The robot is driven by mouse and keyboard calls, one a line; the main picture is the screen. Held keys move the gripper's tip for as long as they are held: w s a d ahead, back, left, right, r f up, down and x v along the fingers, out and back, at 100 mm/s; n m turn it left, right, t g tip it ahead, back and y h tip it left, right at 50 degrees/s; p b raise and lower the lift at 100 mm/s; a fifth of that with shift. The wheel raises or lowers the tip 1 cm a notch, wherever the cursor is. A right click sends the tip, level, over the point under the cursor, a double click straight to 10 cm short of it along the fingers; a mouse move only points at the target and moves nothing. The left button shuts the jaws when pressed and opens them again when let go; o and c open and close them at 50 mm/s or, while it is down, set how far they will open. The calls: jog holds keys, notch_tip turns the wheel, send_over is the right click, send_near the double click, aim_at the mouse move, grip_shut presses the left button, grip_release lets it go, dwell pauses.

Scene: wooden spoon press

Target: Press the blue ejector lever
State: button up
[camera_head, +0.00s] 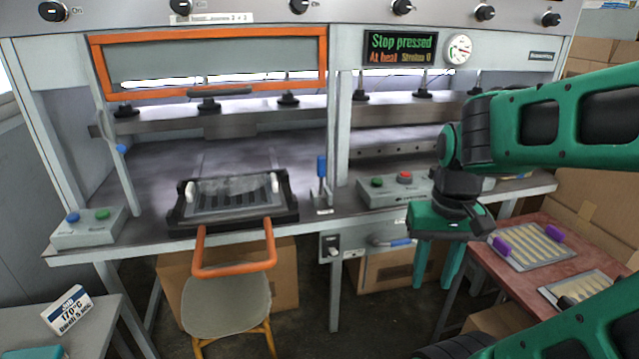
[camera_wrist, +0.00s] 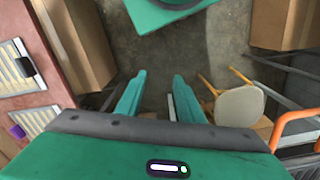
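Several blue parts show in the head view, and I cannot tell for sure which one is the ejector lever. An upright blue-handled lever (camera_head: 321,167) stands on the press table (camera_head: 345,205), right of the black tray. A blue horizontal grip (camera_head: 400,242) sits on a bracket under the table's front edge. A small blue knob (camera_head: 121,148) is at the left post. My gripper (camera_head: 438,270) points down in front of the table's right part, right of the blue grip. Its green fingers are apart and empty, as the wrist view (camera_wrist: 157,88) also shows.
A black tray with a handled plate (camera_head: 235,197) and orange handle (camera_head: 235,270) sits left. A button box (camera_head: 395,192) stands behind my gripper. A display (camera_head: 400,48) reads "Stop pressed". A red table (camera_head: 500,275) is right. A chair (camera_head: 225,305) and cardboard boxes are below.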

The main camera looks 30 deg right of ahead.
jog(key=shift+c, duration=1.2)
jog(key=shift+s+r, duration=0.2)
jog(key=shift+s, duration=0.2)
jog(key=c, duration=0.6)
jog(key=shift+w, duration=0.1)
grip_shut()
jog(key=w+a+f+t+y, duration=0.1)
jog(key=w+f+t+y, duration=0.2)
jog(key=w, duration=1.2)
jog(key=w+f+t+y, duration=0.3)
jog(key=w+t, duration=0.1)
jog(key=w, duration=1.1)
jog(key=w+d+r+m+t+y, duration=0.2)
jog(key=w+d+r+m+t, duration=0.3)
jog(key=w+d+r+t, duration=0.3)
jog(key=shift+d+r+m+t+y, duration=0.3)
jog(key=shift+d+r+t+y, duration=0.1)
jog(key=shift+d, duration=0.6)
